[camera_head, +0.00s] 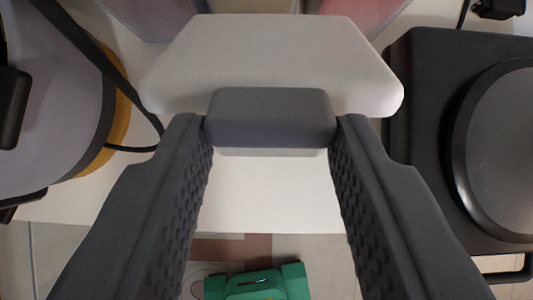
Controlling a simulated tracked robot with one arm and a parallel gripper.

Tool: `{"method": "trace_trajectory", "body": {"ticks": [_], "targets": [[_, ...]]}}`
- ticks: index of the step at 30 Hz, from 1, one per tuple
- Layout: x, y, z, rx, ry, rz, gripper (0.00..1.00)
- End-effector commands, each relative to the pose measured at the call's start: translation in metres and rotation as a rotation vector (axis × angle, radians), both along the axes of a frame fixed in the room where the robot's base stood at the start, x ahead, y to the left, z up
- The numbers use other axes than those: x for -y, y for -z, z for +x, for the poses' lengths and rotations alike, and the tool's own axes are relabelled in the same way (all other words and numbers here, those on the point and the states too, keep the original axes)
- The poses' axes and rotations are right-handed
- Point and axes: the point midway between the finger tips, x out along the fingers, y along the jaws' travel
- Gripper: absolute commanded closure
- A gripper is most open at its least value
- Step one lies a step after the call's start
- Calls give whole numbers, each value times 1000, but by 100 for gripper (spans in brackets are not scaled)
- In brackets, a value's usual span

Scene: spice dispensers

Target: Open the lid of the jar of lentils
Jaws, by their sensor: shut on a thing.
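A white, wide lid (275,60) with sloping sides fills the upper middle of the view. A dark grey tab (270,115) sticks out from its near edge. My gripper (271,128) has its two textured dark fingers on either side of this tab, shut on it, with the fingertips at the tab's left and right ends. The lid looks closed, though its angle is hard to judge from above. The jar's body under the lid is mostly hidden; a pale strip shows just below the tab. No lentils can be seen.
Translucent containers, one greyish (155,15) and one reddish (358,12), stand behind the lid. A round grey appliance with a yellow-brown base (112,130) is at left. A black appliance (425,130) stands close at right. Bare white counter (270,205) lies in front.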

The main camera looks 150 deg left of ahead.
Motion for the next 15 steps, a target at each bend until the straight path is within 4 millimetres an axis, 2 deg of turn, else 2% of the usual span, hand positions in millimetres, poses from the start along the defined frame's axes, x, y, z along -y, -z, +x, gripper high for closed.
{"method": "trace_trajectory", "body": {"ticks": [15], "targets": [[5, -2, 3, 3, 6, -1, 77]]}}
